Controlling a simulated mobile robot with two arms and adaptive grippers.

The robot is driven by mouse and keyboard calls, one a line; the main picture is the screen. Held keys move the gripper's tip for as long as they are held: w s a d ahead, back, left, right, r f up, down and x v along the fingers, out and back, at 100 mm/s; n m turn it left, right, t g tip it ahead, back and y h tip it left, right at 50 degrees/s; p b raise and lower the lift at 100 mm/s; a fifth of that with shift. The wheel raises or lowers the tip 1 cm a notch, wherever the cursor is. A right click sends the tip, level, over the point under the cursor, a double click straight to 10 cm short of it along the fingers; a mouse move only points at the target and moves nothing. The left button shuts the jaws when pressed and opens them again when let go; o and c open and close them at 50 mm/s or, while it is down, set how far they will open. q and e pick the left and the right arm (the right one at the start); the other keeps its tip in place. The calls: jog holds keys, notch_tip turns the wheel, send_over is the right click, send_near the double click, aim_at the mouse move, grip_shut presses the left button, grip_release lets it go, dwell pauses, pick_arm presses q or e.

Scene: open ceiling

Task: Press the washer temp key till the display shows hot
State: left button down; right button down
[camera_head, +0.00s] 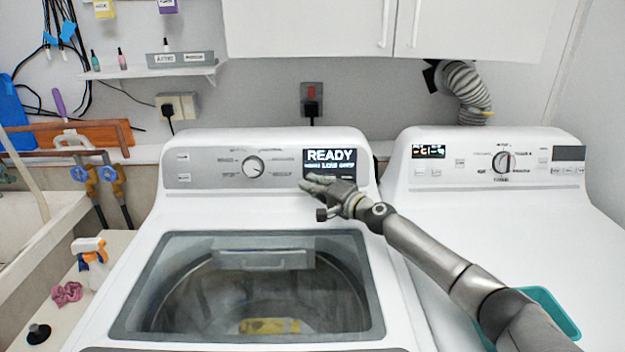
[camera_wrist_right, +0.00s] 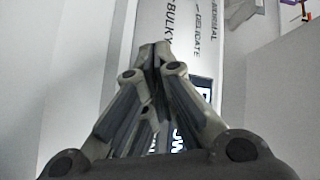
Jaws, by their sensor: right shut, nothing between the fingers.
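The washer (camera_head: 205,218) stands in the middle of the head view, its glass lid (camera_head: 160,290) closed over a drum with something yellow inside. Its control panel (camera_head: 210,168) has a round dial (camera_head: 253,167) and a dark display (camera_head: 331,158) that reads READY, with smaller words below. My right gripper (camera_head: 308,183) is shut and empty at the display's lower left edge; touching or apart, I cannot tell. In the wrist view the shut fingertips (camera_wrist_right: 155,48) lie over the panel near the word BULKY. My left gripper is out of view.
A white dryer (camera_head: 425,205) stands at the right, with a teal container (camera_head: 548,305) partly behind my right arm. A spray bottle (camera_head: 90,258) and a pink cloth (camera_head: 67,293) lie left of the washer. Cabinets (camera_head: 480,25) hang above.

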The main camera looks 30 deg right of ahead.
dwell(0.4)
jog(key=shift+s+a+r+p, duration=0.1)
jog(key=shift+s+r+p, duration=0.2)
jog(key=shift+p, duration=0.25)
jog(key=shift+s+a, duration=0.1)
jog(key=shift+s, duration=0.2)
jog(key=s+p, duration=0.1)
jog(key=s+a+r+p, duration=0.1)
jog(key=p, duration=0.1)
jog(key=s+p, duration=0.1)
jog(key=shift+s+a+r, duration=0.1)
jog(key=shift+a+r, duration=0.15)
jog(key=shift+s+a+p, duration=0.3)
jog(key=shift+s+p, duration=0.2)
jog(key=shift+p, duration=0.05)
